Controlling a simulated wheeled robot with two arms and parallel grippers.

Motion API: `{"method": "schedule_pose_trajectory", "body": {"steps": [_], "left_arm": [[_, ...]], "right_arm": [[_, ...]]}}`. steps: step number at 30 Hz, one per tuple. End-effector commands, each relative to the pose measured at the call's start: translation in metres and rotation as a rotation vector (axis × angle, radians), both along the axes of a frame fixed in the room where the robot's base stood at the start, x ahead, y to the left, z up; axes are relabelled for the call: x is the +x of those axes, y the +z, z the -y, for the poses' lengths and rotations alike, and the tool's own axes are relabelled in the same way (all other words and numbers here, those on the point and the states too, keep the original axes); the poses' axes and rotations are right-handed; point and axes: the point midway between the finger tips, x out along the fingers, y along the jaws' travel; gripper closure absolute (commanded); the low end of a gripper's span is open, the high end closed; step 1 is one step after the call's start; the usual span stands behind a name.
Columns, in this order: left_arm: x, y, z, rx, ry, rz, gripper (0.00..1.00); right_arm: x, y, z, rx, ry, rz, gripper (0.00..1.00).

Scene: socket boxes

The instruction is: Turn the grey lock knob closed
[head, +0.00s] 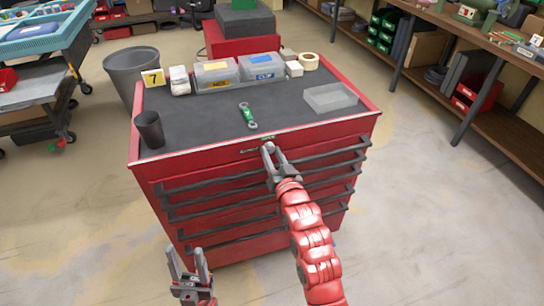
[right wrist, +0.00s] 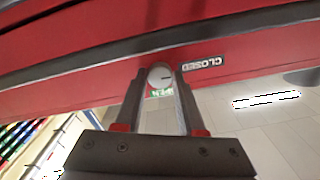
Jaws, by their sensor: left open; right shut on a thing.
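The grey lock knob (right wrist: 160,75) is on the front of the red tool cabinet (head: 150,165), just under its top edge. In the right wrist view it sits between my right gripper's fingertips (right wrist: 161,78), and that gripper is shut on it. The knob's dark mark points right, toward the side of the CLOSED label (right wrist: 203,62). The green OPEN label (right wrist: 160,93) shows between the fingers. In the head view my right gripper (head: 269,149) hides the knob. My left gripper (head: 188,262) is open and empty, low in front of the cabinet's left side.
Dark drawer handles (head: 200,208) cross the front. Floor to the right is free.

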Motion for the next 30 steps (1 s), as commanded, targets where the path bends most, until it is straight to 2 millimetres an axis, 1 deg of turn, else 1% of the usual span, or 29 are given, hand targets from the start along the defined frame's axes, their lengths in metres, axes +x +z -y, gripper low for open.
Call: {"method": "schedule_pose_trajectory", "body": {"steps": [9,21,22,23,24,30], "left_arm": [[0.0,-0.0036,0.0,0.0,0.0,0.0,0.5],[0.0,-0.0035,-0.0001,0.0,0.0,0.0,0.5],[0.0,-0.0035,0.0,0.0,0.0,0.0,0.5],[0.0,-0.0035,0.0,0.0,0.0,0.0,0.5],[0.0,-0.0035,0.0,0.0,0.0,0.0,0.5],[0.0,-0.0035,0.0,0.0,0.0,0.0,0.5]], "right_arm": [[-0.0002,-0.0012,-0.0004,-0.063,0.001,0.019,1.0],[-0.0001,-0.0013,-0.0002,-0.067,0.001,0.02,1.0],[-0.0001,-0.0013,-0.0002,-0.067,0.001,0.02,0.56],[-0.0001,-0.0013,-0.0002,-0.067,0.001,0.02,0.51],[-0.0001,-0.0012,-0.0002,-0.067,0.001,0.02,0.49],[-0.0001,-0.0009,-0.0002,-0.066,0.0,0.02,0.49]]}}
